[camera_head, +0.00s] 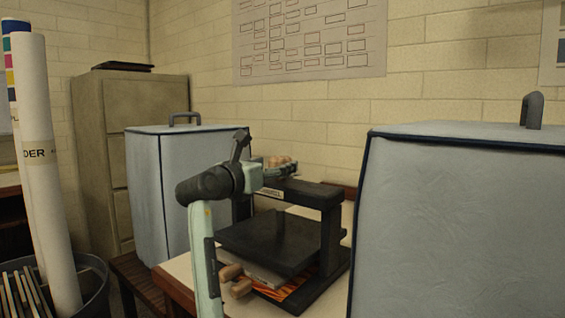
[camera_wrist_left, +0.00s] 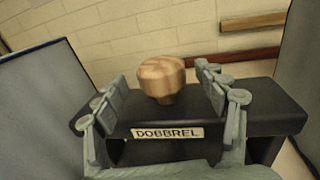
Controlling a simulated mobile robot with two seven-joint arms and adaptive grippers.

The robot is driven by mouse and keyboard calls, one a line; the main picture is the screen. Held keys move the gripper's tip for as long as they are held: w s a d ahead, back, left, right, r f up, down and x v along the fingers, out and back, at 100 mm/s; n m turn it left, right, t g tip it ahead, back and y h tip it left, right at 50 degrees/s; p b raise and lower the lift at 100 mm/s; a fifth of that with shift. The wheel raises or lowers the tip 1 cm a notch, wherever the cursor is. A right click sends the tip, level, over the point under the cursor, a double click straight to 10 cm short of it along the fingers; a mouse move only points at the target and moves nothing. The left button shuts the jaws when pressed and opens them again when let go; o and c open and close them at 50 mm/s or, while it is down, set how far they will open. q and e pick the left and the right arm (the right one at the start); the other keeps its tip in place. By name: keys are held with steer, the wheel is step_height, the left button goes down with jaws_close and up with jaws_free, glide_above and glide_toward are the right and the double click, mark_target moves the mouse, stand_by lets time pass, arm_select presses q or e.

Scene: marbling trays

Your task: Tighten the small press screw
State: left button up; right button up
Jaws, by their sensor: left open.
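The small press is a black frame (camera_head: 328,225) with a thick dark plate under its top beam. A label reading "DOBBREL" (camera_wrist_left: 168,133) is on the beam's front in the left wrist view. The press screw's round wooden knob (camera_wrist_left: 162,78) stands on top of the beam; in the head view the knob (camera_head: 283,160) is partly hidden by my gripper. My left gripper (camera_wrist_left: 164,84) is open, with one finger on each side of the knob. Narrow gaps show between fingers and knob. Orange patterned sheets (camera_head: 283,291) lie under the plate. My right gripper is out of view.
Grey-blue covered boxes stand left (camera_head: 143,195) and right (camera_head: 455,225) of the press, the right one close. Wooden knobs or handles (camera_head: 238,289) show low beside my left arm. A filing cabinet (camera_head: 130,100), paper rolls (camera_head: 37,130) and a bin (camera_head: 90,285) are at left.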

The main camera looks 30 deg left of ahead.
mark_target(273, 165)
arm_select(q)
steer(key=shift+w, duration=1.65)
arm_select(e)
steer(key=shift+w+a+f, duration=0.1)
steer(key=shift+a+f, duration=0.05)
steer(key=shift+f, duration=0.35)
arm_select(q)
steer(key=shift+c, duration=0.5)
steer(key=c, duration=1.1)
steer(key=shift+a, duration=0.1)
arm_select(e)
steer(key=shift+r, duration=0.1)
arm_select(q)
steer(key=shift+m+h, duration=0.4)
steer(key=shift+h, duration=0.2)
